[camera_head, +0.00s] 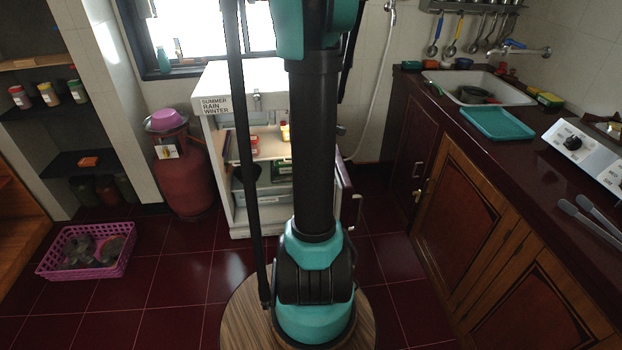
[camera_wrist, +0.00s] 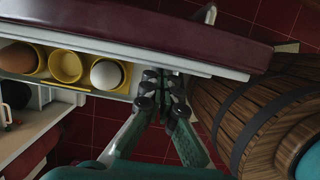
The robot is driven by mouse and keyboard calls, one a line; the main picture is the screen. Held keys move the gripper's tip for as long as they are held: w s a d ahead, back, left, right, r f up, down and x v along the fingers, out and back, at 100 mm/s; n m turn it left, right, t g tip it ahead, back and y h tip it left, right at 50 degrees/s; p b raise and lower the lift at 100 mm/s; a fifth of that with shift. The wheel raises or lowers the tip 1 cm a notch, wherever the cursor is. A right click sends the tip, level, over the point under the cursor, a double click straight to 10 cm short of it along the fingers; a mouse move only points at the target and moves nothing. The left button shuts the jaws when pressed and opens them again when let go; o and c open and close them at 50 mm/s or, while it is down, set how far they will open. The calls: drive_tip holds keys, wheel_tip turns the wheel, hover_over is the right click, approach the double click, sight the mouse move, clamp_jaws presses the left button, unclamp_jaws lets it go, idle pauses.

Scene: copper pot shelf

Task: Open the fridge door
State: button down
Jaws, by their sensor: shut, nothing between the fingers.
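The fridge (camera_head: 222,175) is a white cabinet behind my arm in the head view, and its shelves show inside. Its maroon-faced door (camera_head: 345,188) is swung out to the right, seen nearly edge-on and partly hidden by my arm. In the wrist view the maroon door (camera_wrist: 150,32) crosses the top, with its white inner side facing my gripper. My gripper (camera_wrist: 165,85) is shut and empty, its tips close against the door's inner side, beside the egg rack. I cannot tell whether they touch. The gripper does not show in the head view.
Eggs (camera_wrist: 107,73) sit in yellow holders on the door. My round wooden base (camera_wrist: 245,100) is close at right in the wrist view. A red gas cylinder (camera_head: 183,170) and a pink basket (camera_head: 85,250) stand left; the wooden counter cabinets (camera_head: 460,200) bound the right.

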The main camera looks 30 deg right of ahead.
drive_tip(key=s+d, duration=0.2)
drive_tip(key=d, duration=0.6)
drive_tip(key=s+d+n, duration=0.1)
drive_tip(key=s+d, duration=0.2)
drive_tip(key=d, duration=0.6)
drive_tip(key=shift+d+n, duration=0.15)
drive_tip(key=shift+n, duration=0.15)
